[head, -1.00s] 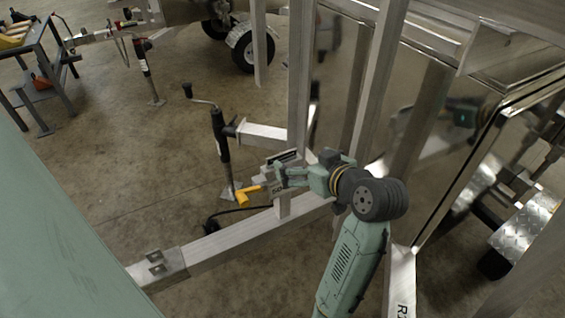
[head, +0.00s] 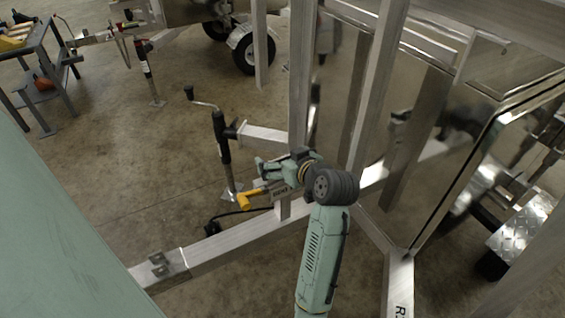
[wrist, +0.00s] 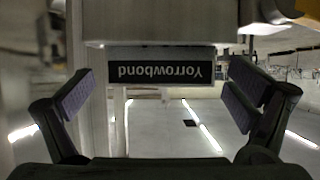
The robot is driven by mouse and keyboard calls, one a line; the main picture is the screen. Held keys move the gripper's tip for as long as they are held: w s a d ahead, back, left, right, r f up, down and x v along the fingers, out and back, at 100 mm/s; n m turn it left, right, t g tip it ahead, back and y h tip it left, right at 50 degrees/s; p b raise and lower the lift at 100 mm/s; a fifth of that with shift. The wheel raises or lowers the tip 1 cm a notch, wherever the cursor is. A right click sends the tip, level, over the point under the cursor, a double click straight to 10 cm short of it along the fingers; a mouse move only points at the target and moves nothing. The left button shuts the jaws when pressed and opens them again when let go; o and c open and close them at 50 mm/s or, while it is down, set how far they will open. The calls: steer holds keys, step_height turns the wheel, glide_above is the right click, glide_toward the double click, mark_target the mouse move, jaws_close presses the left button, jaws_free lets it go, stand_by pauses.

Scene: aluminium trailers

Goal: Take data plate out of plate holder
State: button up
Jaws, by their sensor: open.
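The data plate (wrist: 160,73) shows in the wrist view as a black strip with upside-down white lettering, "Yorrowbond", in a grey surround. It sits against the lower edge of a pale metal block (wrist: 160,22), which looks like part of the plate holder. My gripper (wrist: 162,98) is open, with one dark-padded finger left and one right of the plate, and a gap on both sides. In the head view my gripper (head: 262,170) is at the post above the trailer's beam.
A yellow handle (head: 250,198) sticks out just below my gripper. A black jack with a crank (head: 221,140) stands to the left. Upright aluminium posts (head: 372,85) rise close to my arm on the right. The long trailer beam (head: 225,245) runs below. Open floor lies left.

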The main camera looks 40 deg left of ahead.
steer(key=shift+c, duration=0.3)
steer(key=c, duration=1.2)
steer(key=shift+r, duration=0.15)
